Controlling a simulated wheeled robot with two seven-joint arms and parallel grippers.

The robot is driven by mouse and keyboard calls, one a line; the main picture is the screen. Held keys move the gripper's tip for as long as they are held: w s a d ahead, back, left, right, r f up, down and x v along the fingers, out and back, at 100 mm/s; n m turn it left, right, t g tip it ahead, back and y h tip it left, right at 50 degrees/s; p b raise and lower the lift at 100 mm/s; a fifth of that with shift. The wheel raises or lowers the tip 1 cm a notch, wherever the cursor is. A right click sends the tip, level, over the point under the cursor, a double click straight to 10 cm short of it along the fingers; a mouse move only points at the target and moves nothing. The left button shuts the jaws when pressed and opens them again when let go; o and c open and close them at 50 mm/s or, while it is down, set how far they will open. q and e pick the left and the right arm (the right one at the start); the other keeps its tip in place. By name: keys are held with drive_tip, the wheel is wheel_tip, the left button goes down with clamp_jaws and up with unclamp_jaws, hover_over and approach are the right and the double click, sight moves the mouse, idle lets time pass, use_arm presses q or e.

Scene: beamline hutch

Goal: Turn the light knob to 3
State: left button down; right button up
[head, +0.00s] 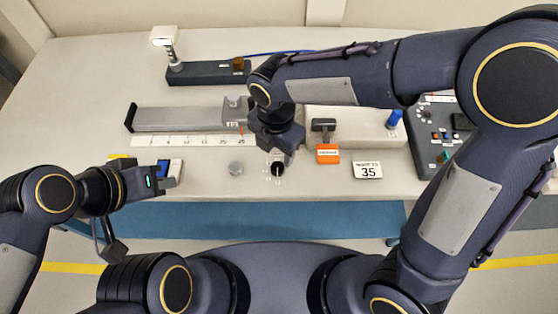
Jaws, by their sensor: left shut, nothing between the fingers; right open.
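A small dark knob (278,169) with tiny marks around it sits on the bench front, right of a grey round knob (236,168). I take the dark one as the light knob; its setting is too small to read. My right gripper (282,156) points down just above and behind the dark knob, open, partly covering the area around it. I cannot tell whether its fingers touch the knob. My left gripper (155,178) is shut and empty at the bench's front left edge, beside a blue and white block (174,168).
A rail with a numbered scale (188,141) lies behind the knobs. To the right are an orange tag (328,154), a card reading 35 (368,170) and a control panel (436,128). A lamp (164,40) stands at the back left. The bench's left side is mostly clear.

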sight(277, 167)
wheel_tip(277, 167, down, 6)
drive_tip(key=shift+f, duration=0.2)
drive_tip(key=c, duration=1)
